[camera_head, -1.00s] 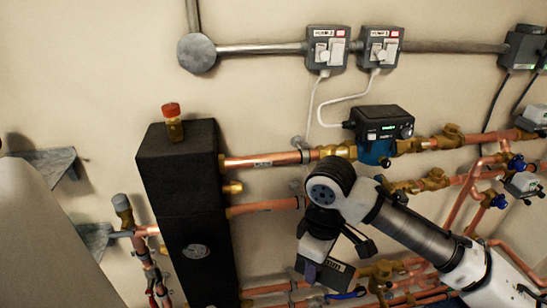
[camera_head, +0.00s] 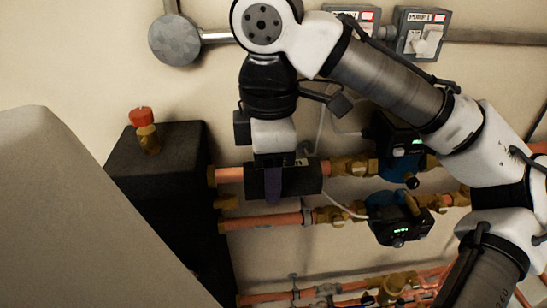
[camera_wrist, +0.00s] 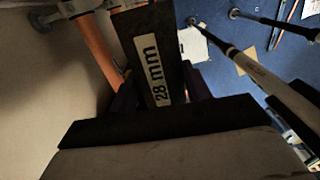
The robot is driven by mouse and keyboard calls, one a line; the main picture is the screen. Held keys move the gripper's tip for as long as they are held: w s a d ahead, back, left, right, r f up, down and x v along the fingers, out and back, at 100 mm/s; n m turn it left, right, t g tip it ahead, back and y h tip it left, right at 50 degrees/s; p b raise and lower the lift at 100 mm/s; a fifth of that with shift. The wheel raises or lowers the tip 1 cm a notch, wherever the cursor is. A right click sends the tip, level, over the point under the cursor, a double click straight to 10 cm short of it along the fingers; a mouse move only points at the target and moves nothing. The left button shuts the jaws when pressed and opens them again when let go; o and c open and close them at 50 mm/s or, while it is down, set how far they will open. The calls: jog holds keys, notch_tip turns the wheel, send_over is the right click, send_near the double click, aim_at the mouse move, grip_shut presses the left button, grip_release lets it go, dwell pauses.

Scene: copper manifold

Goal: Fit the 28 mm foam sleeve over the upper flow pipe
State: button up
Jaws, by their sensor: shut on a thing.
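The black foam sleeve (camera_head: 300,180) lies level in line with the upper flow pipe (camera_head: 229,174) in the head view. Copper shows at both of its ends. I cannot tell whether the sleeve is around the pipe or only against its front. My gripper (camera_head: 273,188) comes down from above and is shut on the sleeve near its left half. In the wrist view the sleeve (camera_wrist: 148,40) carries a white "28 mm" label between my dark purple fingers, and copper pipe (camera_wrist: 130,4) continues beyond its far end. The sleeve's slit is hidden.
A black insulated block (camera_head: 165,165) with a red-capped brass fitting (camera_head: 147,130) stands left. Brass valves and a pump (camera_head: 398,150) sit close right of the sleeve. A lower copper pipe (camera_head: 262,222) and second pump (camera_head: 395,220) are below. A pale panel fills the lower left.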

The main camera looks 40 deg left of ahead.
jog(key=shift+w+a+f, duration=0.3)
jog(key=shift+w+a, duration=0.7)
jog(key=shift+a, duration=0.2)
jog(key=shift+w+a+f, duration=0.35)
jog(key=shift+w+a, duration=0.65)
jog(key=shift+a, duration=0.2)
jog(key=shift+w+a+f, duration=0.3)
jog(key=shift+w+a, duration=0.7)
jog(key=shift+a, duration=0.2)
jog(key=shift+w+a+f, duration=0.15)
jog(key=shift+f, duration=0.05)
jog(key=shift+f+b, duration=0.7)
jog(key=shift+f, duration=1.65)
jog(key=shift+f, duration=0.25)
jog(key=o, duration=1)
jog(key=shift+o, duration=0.2)
jog(key=shift+r, duration=3.8)
jog(key=shift+f, duration=0.1)
